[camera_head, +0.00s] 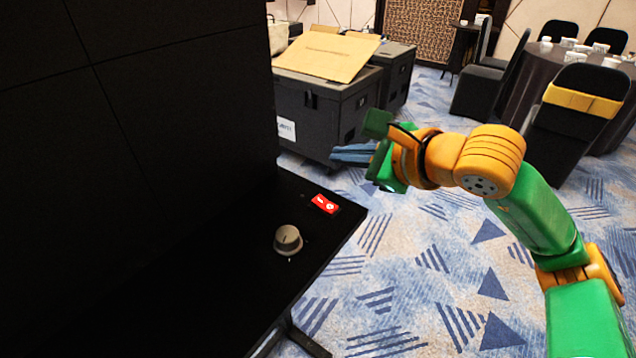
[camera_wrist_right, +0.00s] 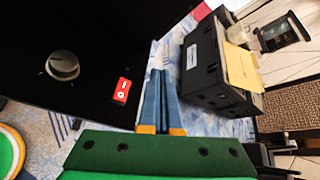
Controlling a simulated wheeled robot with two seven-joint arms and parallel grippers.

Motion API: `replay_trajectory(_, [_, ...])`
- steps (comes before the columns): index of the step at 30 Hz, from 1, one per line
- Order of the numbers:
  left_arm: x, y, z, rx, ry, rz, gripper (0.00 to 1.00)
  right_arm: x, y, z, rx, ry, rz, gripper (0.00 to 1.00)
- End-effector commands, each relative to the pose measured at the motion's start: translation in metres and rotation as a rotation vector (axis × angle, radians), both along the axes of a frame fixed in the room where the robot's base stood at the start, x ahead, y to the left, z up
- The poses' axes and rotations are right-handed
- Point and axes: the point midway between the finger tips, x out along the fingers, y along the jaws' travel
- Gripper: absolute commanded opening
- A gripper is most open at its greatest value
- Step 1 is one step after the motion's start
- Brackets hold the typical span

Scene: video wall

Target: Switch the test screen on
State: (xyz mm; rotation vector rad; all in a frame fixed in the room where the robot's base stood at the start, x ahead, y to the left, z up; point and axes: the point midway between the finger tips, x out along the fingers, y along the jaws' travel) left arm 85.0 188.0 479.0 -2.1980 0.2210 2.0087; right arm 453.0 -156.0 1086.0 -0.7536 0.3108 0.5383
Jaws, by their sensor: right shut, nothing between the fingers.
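The test screen (camera_head: 160,110) is a tall dark panel wall at the left of the head view, and its face is black. A red rocker switch (camera_head: 325,204) with white marks sits on the black shelf in front of it, near the right edge. The switch also shows in the right wrist view (camera_wrist_right: 122,90). My right gripper (camera_head: 336,153) is shut and empty, beyond and above the switch, apart from it. In the wrist view its blue fingers (camera_wrist_right: 160,92) lie together just right of the switch. My left gripper is not in view.
A grey knob (camera_head: 288,240) stands on the black shelf (camera_head: 240,285) near the switch. Dark cases (camera_head: 325,112) with a cardboard sheet (camera_head: 328,54) stand behind. A round table (camera_head: 528,75) and chairs are at the back right. Carpet to the right is open.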

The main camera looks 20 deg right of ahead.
Motion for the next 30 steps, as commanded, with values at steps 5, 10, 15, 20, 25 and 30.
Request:
replay_trajectory(5, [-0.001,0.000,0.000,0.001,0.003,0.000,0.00,0.000,0.000,0.000,0.001,0.001,0.000,0.00])
replay_trajectory(10, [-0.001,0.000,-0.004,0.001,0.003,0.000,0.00,0.001,0.001,-0.006,0.003,0.004,0.001,0.00])
replay_trajectory(15, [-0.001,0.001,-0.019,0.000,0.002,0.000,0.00,0.006,0.005,-0.030,0.004,0.006,0.002,0.00])
replay_trajectory(20, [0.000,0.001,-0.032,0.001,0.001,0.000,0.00,0.012,0.010,-0.053,0.004,0.006,0.003,0.00])
replay_trajectory(25, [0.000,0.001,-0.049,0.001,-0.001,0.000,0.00,0.017,0.015,-0.075,0.006,0.004,0.002,0.00])
replay_trajectory(30, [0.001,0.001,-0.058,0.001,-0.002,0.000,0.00,0.021,0.017,-0.084,0.005,0.003,0.002,0.00])
